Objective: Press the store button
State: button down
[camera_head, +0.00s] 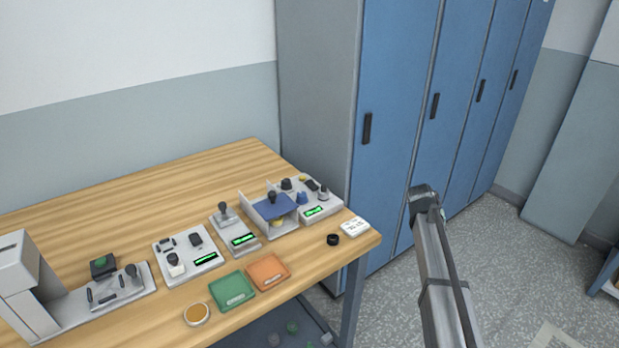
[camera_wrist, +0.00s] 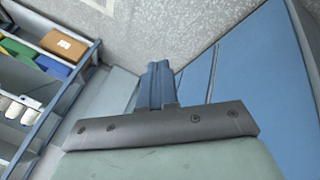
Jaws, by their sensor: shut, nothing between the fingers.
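No button marked "store" can be read in either view. In the head view, several light grey control units stand in a row on the wooden table (camera_head: 150,204). The leftmost, a tall unit (camera_head: 22,262), has a low panel beside a black block with a green top (camera_head: 102,262). Then come a panel with a green display (camera_head: 205,259), a small lever unit (camera_head: 236,232), a unit with a blue plate (camera_head: 272,208), and a unit with knobs and display (camera_head: 314,211). My gripper (camera_wrist: 158,70) is shut and empty in the wrist view, away from the table units.
Blue lockers (camera_head: 390,120) stand behind the table's right end. Green (camera_head: 232,290) and orange (camera_head: 268,272) trays, a round amber dish (camera_head: 196,314), a black ring (camera_head: 333,239) and a white device (camera_head: 355,227) lie near the front edge. A shelf with boxes (camera_wrist: 50,62) is left in the wrist view.

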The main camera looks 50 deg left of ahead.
jog(key=s+a+r+n+t+y, duration=0.1)
jog(key=s+a+r, duration=0.25)
jog(key=a, duration=0.45)
jog(key=s+a+r, duration=0.3)
jog(key=a+r, duration=0.1)
jog(key=a, duration=0.4)
jog(key=s+a+r+n+t+y, duration=0.1)
jog(key=s+a+r, duration=0.25)
jog(key=a, duration=0.35)
notch_tip(320, 180, up, 12)
jog(key=f+n+t+y, duration=0.1)
jog(key=n, duration=0.1)
send_over(300, 178)
jog(key=shift+a+r, duration=0.1)
jog(key=shift+r, duration=0.15)
jog(key=shift+w+f, duration=0.1)
jog(key=shift+f, duration=0.1)
jog(key=shift+f, duration=4.25)
jog(key=shift+f, duration=0.15)
jog(key=shift+f, duration=0.25)
jog(key=shift+f, duration=0.45)
jog(key=shift+r, duration=0.85)
